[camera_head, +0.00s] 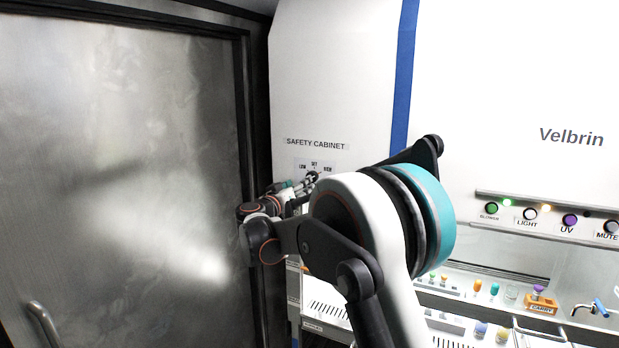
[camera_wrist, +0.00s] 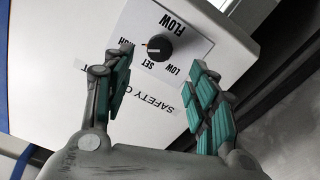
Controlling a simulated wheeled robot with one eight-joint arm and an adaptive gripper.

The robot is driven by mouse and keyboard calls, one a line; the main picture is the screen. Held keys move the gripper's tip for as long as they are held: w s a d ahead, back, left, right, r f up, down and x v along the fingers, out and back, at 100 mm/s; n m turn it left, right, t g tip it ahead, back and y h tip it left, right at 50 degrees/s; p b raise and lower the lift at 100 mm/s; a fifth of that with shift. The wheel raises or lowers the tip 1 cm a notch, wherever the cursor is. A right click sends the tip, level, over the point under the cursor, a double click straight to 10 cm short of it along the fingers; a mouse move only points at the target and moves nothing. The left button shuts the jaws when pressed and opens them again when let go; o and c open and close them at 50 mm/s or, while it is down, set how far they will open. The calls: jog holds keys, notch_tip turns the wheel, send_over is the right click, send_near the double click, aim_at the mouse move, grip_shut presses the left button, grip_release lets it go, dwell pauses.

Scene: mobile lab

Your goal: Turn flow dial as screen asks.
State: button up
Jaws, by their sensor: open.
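The flow dial (camera_wrist: 160,47) is a round black knob on a white plate on the safety cabinet (camera_head: 335,80). In the wrist view, which shows its lettering upside down, an orange mark on the knob faces left, towards the partly hidden HIGH label. SET and LOW are printed below it in that view. My gripper (camera_wrist: 161,58) is open, with one teal-padded finger to each side of the dial and visible gaps to the knob. In the head view my gripper (camera_head: 308,182) is at the label plate and largely covers the dial. No readable screen request shows.
A grey metal door (camera_head: 120,150) fills the left. Right of the cabinet's blue stripe, a row of lit buttons (camera_head: 530,213) runs above a recess. Its worktop holds small coloured-capped vials (camera_head: 477,286) and an orange carry box (camera_head: 540,306).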

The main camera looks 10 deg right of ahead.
jog(key=p+x, duration=0.1)
jog(key=x, duration=0.7)
jog(key=shift+w+d, duration=0.25)
jog(key=shift+w, duration=0.05)
jog(key=shift+c, duration=0.4)
jog(key=c, duration=1)
